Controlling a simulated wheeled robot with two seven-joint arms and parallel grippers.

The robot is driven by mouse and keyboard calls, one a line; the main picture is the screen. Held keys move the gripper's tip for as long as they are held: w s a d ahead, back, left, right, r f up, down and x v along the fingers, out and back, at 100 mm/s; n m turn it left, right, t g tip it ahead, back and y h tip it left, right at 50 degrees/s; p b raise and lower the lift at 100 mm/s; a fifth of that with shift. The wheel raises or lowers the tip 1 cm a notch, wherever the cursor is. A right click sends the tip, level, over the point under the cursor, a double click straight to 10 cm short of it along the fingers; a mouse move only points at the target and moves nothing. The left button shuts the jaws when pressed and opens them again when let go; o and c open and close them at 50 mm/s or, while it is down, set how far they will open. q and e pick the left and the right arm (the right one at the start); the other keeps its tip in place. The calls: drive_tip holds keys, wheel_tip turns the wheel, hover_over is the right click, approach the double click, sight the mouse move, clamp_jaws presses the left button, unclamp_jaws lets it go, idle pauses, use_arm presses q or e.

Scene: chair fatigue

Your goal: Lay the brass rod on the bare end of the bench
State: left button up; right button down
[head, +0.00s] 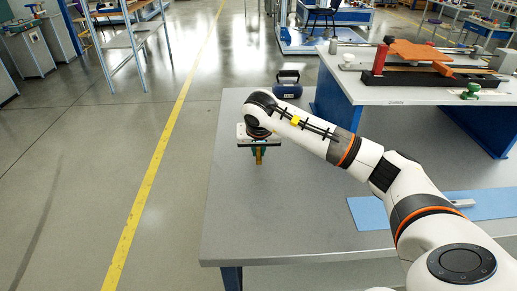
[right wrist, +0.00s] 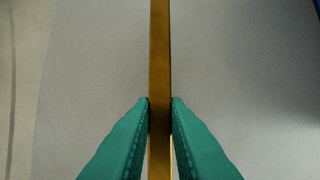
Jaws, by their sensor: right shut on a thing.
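My right gripper (head: 258,148) is over the left, bare part of the grey bench (head: 245,215). Its green fingers (right wrist: 160,115) are shut on the brass rod (right wrist: 160,50), one on each side. In the right wrist view the rod runs straight up the middle, past the top edge. In the head view only a short piece of the rod (head: 258,158) shows below the fingers, end-on. I cannot tell whether the rod touches the bench top. My left gripper is not in view.
A blue item with a dark handle (head: 288,86) stands at the bench's back edge. A blue mat (head: 368,213) with a small grey part (head: 462,203) lies at the right, partly behind my arm. A second table (head: 375,95) stands behind. The bench's left and front areas are clear.

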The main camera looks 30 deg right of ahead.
drive_tip(key=shift+f+b, duration=0.45)
drive_tip(key=shift+f, duration=0.15)
drive_tip(key=c, duration=1.4)
unclamp_jaws()
drive_tip(key=shift+r+p, duration=0.3)
drive_tip(key=shift+r, duration=0.05)
drive_tip(key=v, duration=1.2)
drive_tip(key=shift+r, duration=0.35)
